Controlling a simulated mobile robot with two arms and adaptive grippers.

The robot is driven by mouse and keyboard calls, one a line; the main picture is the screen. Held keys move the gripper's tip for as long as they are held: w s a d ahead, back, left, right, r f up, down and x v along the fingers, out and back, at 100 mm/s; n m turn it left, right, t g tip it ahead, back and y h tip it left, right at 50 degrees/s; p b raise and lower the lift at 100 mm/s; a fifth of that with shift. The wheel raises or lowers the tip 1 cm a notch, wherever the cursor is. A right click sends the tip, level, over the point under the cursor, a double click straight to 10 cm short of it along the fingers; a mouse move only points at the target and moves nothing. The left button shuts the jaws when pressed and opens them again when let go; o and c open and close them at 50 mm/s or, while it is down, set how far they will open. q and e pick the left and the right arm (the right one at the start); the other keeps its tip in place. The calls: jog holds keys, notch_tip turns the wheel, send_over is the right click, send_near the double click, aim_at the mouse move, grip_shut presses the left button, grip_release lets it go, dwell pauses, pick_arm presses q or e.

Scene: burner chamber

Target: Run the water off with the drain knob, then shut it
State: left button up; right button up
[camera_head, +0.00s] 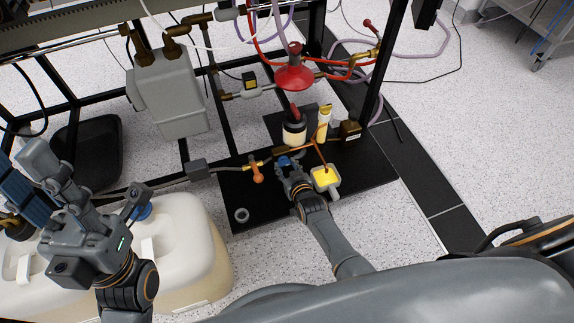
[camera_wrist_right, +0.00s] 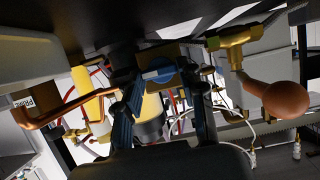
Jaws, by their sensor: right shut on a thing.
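The blue drain knob (camera_wrist_right: 158,75) sits between my right gripper's two dark blue fingers in the right wrist view. My right gripper (camera_head: 287,168) is shut on it; in the head view it reaches in from below, and its fingers mostly hide the knob. A copper tube (camera_head: 319,152) runs down toward a small pale cup (camera_head: 333,190) with a yellow inside, just right of this gripper. The tube also shows in the right wrist view (camera_wrist_right: 65,109). I cannot make out any water. My left gripper (camera_head: 28,172) is at the left, away from the knob; its finger opening is unclear.
An orange-handled valve (camera_head: 257,172) stands left of my right gripper; its handle is close at right in the right wrist view (camera_wrist_right: 284,100). A red funnel-shaped part (camera_head: 294,75) hangs above. A grey ring (camera_head: 241,215) lies on the black mat. White jugs (camera_head: 190,240) stand at left.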

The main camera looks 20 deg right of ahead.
dwell(0.4)
jog(key=o, duration=1.2)
jog(key=shift+c, duration=0.2)
jog(key=v, duration=1.2)
